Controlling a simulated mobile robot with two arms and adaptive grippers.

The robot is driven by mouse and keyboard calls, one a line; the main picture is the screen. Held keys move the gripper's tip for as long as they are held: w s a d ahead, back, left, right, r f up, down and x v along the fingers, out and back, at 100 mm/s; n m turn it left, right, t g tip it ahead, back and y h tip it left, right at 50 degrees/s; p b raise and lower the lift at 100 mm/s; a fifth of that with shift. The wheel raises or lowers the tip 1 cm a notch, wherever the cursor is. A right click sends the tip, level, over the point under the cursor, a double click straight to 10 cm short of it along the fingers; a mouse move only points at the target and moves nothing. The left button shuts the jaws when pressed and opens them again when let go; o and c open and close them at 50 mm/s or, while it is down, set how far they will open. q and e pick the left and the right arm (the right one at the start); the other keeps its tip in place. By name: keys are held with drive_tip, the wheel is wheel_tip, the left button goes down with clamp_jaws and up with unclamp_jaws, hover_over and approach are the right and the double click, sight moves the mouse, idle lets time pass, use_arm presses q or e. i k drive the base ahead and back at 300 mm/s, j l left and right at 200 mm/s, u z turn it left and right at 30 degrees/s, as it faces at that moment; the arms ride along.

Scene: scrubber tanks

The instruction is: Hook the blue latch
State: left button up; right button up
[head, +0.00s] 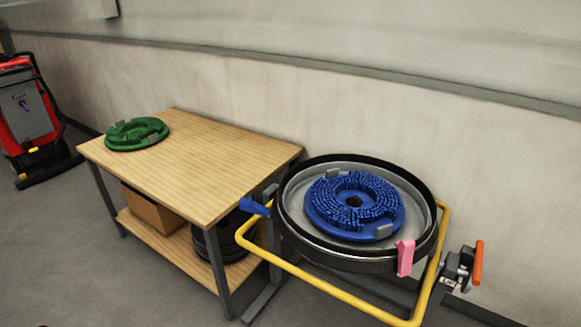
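The blue latch (257,207) is at the left side of a round, black-rimmed tank (291,222). Its blue handle sticks out to the left, away from the rim, near the corner of the wooden table. Whether its hook touches its catch is too small to tell. A pink latch (405,257) stands upright against the front right of the tank's rim. An orange-handled latch (478,262) on a grey bracket sticks up at the right, apart from the rim. Neither of my grippers is in the head view.
A blue brush disc (330,215) lies inside the tank. A yellow tube frame (330,290) runs around its front. The wooden table (210,165) holds a green brush disc (136,133), with a box (152,208) below. A red machine (22,110) stands far left.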

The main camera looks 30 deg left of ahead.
sight(245, 205)
drive_tip(key=u, duration=1.3)
drive_tip(key=z, duration=0.4)
drive_tip(key=i+j+z, duration=0.3)
drive_tip(key=j, duration=0.15)
drive_tip(key=j+z, duration=0.3)
drive_tip(key=j, duration=0.15)
drive_tip(key=i+j+z, duration=0.1)
drive_tip(key=j+z, duration=0.2)
drive_tip(key=j, duration=0.25)
